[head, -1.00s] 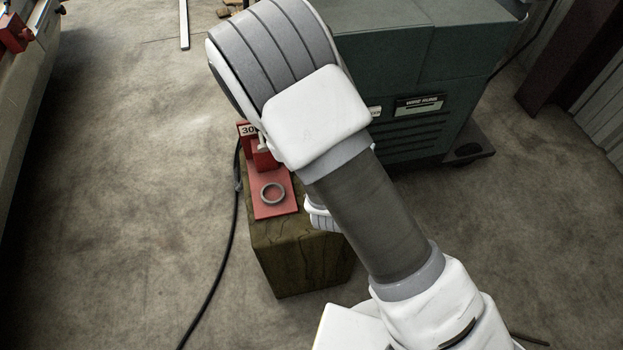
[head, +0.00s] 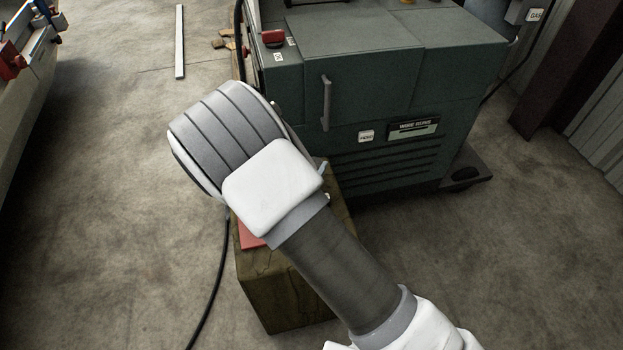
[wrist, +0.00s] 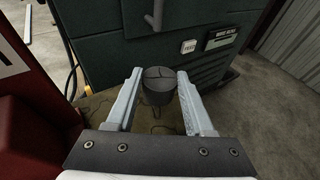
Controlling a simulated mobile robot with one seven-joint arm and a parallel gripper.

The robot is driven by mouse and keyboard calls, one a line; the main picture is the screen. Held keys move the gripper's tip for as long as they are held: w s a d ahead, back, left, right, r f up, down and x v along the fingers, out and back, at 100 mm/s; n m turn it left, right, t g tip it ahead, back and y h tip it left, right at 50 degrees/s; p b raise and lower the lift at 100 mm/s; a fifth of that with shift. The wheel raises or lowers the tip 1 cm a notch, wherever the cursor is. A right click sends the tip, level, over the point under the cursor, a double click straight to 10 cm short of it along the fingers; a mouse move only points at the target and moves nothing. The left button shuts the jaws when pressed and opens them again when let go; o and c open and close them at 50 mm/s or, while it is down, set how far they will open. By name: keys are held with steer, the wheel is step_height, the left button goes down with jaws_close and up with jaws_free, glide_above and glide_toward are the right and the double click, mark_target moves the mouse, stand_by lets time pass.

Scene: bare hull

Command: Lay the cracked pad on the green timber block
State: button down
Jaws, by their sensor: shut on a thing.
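The cracked pad (wrist: 158,78) is a dark grey round piece with crack lines across its top. In the wrist view it sits between the fingertips of my gripper (wrist: 160,84), which is shut on it. The green timber block (head: 285,300) stands on the floor in the head view, its top partly hidden by my arm. Its top (wrist: 97,110) also shows below the pad in the wrist view. I cannot tell whether the pad touches it.
A red body (wrist: 35,110) stands close left of my gripper. A dark green welding machine (head: 400,85) stands just behind. A black cable (head: 208,300) runs along the floor at left.

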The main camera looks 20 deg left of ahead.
steer(key=shift+f+b, duration=0.85)
steer(key=shift+f, duration=1.2)
steer(key=shift+c, duration=1.4)
jaws_free()
steer(key=shift+f, duration=0.15)
steer(key=shift+s+r, duration=0.25)
steer(key=shift+r, duration=0.05)
steer(key=p+v, duration=0.3)
steer(key=v, duration=0.8)
steer(key=shift+s, duration=0.25)
